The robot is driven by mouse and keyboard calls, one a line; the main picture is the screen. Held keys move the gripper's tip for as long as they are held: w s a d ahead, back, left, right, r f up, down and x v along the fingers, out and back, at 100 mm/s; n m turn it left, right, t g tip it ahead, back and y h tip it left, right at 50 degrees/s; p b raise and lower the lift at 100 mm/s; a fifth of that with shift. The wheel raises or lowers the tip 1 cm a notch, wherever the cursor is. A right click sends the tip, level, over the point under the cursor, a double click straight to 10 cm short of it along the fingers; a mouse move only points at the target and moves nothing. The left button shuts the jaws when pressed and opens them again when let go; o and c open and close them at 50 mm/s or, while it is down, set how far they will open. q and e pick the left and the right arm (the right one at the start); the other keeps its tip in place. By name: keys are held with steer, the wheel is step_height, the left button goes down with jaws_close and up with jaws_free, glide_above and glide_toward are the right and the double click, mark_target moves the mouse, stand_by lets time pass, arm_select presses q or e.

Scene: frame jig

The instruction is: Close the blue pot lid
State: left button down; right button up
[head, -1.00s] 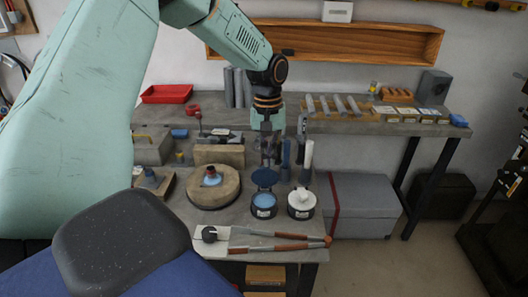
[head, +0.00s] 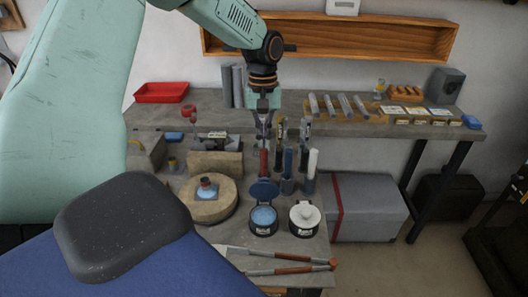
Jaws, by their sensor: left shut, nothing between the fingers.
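The blue pot (head: 263,221) stands on the front bench, a dark round pot with light blue content. Its blue lid (head: 264,190) stands raised at the pot's back edge, so the pot is open. My left gripper (head: 264,144) points down behind and above the lid, apart from it as far as I can see. Its fingers look shut and hold nothing. My right gripper is not in view.
Upright handles, one blue (head: 288,163) and one white (head: 312,163), stand behind the pots. A round block (head: 208,201) is to the left. Long tools (head: 285,262) lie in front.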

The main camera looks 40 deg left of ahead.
mark_target(264, 188)
arm_select(q)
steer(key=f, duration=0.8)
steer(key=shift+s+d+f, duration=0.25)
steer(key=shift+s, duration=0.05)
steer(key=shift+s+d+f+b, duration=0.1)
steer(key=shift+d+f+b, duration=0.05)
steer(key=shift+f+b, duration=0.2)
steer(key=shift+f, duration=0.1)
steer(key=shift+a, duration=0.2)
steer(key=shift+d, duration=0.15)
